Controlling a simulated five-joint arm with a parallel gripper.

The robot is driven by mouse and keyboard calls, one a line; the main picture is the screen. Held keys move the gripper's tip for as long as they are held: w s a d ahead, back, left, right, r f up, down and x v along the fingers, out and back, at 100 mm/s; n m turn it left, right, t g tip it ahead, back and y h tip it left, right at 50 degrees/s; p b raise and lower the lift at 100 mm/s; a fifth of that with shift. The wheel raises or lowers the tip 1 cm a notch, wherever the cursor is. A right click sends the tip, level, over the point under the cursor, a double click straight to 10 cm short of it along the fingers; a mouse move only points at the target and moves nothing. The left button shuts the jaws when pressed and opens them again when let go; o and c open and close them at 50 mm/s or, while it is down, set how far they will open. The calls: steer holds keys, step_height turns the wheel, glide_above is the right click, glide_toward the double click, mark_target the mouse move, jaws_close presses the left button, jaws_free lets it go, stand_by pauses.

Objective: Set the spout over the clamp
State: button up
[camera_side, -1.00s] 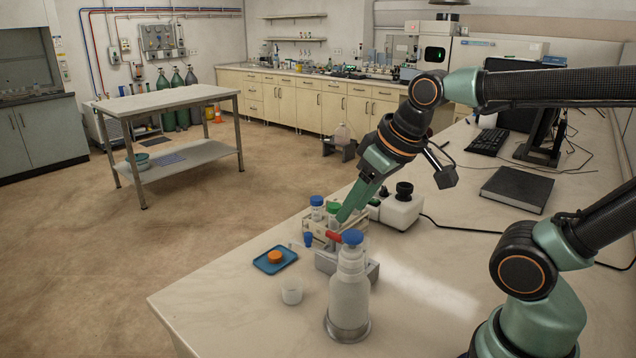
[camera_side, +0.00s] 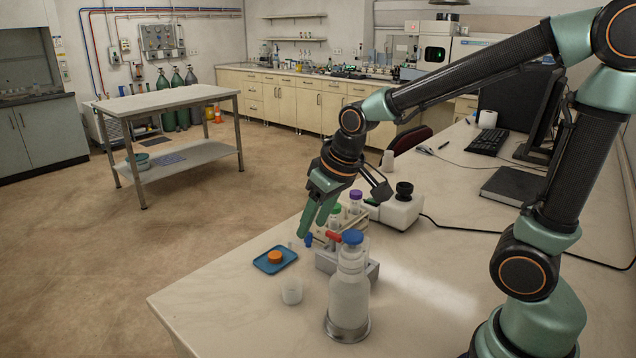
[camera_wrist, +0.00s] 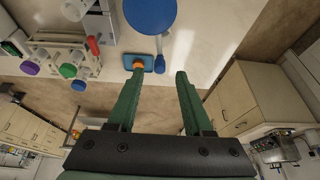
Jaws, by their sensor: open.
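A pale bottle (camera_side: 349,295) with a blue cap (camera_side: 352,237) stands at the front of the bench. A large round blue top in the wrist view (camera_wrist: 150,14) appears to be this cap. A thin pale piece runs from it to a blue tip (camera_wrist: 160,64), which looks like the spout; a small blue piece (camera_side: 308,240) shows in the side view. A red part (camera_side: 333,236), possibly the clamp, is by the rack and also in the wrist view (camera_wrist: 93,45). My gripper (camera_side: 313,220) is open and empty above the rack's left end, fingers apart (camera_wrist: 155,84).
A tube rack (camera_side: 325,240) holds tubes with green (camera_side: 336,209) and purple (camera_side: 355,194) caps. A blue tray (camera_side: 275,260) with an orange cap lies left of it. A small cup (camera_side: 291,291) stands in front. A white device (camera_side: 398,210) stands behind right.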

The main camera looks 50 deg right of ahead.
steer(key=shift+x, duration=1.4)
jaws_close()
stand_by(0.5)
